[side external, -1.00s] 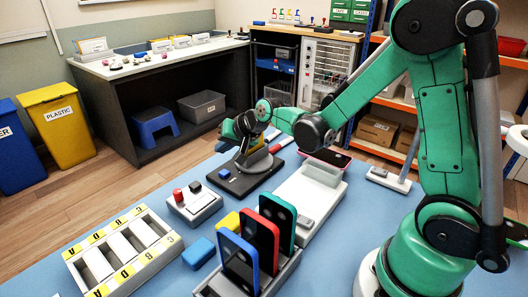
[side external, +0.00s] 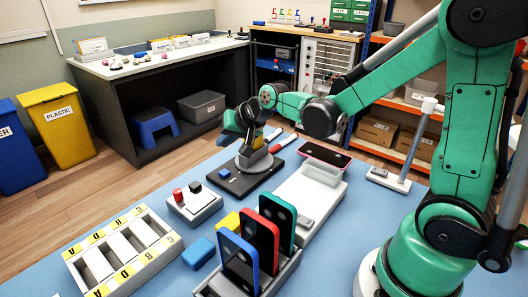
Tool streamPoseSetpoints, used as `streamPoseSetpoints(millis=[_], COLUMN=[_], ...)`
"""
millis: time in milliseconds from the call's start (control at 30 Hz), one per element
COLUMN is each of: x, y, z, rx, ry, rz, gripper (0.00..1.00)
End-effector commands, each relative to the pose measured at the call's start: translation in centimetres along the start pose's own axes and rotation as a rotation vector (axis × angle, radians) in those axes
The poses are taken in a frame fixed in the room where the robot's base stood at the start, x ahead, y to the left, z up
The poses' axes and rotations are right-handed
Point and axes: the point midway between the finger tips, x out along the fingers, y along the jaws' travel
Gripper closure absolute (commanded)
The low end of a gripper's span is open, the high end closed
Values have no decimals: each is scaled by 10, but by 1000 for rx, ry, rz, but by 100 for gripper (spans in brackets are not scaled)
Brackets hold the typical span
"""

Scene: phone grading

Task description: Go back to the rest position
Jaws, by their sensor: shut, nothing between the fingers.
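My gripper (side external: 250,142) is shut and empty. It hangs over the black plate (side external: 222,182) at the middle of the blue table, above a round grey disc (side external: 254,160) with a red lever (side external: 282,143). I cannot tell whether the fingertips touch anything there. Blue (side external: 238,262), red (side external: 262,240) and teal (side external: 284,222) cased phones stand upright in a grey rack (side external: 283,277). Another phone (side external: 325,153) lies flat on a clear tray (side external: 322,172) on a long white base.
A white sorting tray (side external: 135,270) with yellow letter labels is at front left. A grey box (side external: 195,206) with red and black buttons and a blue block (side external: 198,253) stand between. A grey stand (side external: 388,180) is at right. The air above the table's left side is clear.

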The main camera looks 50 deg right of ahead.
Motion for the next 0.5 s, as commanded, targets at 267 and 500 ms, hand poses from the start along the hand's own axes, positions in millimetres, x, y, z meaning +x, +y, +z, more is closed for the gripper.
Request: streamPoseSetpoints(millis=[267, 500], x=[-73, -109], y=[-4, 9], z=[40, 75], rx=[-314, -536], ry=[-64, -108], rz=[58, 97], gripper=[100, 100])
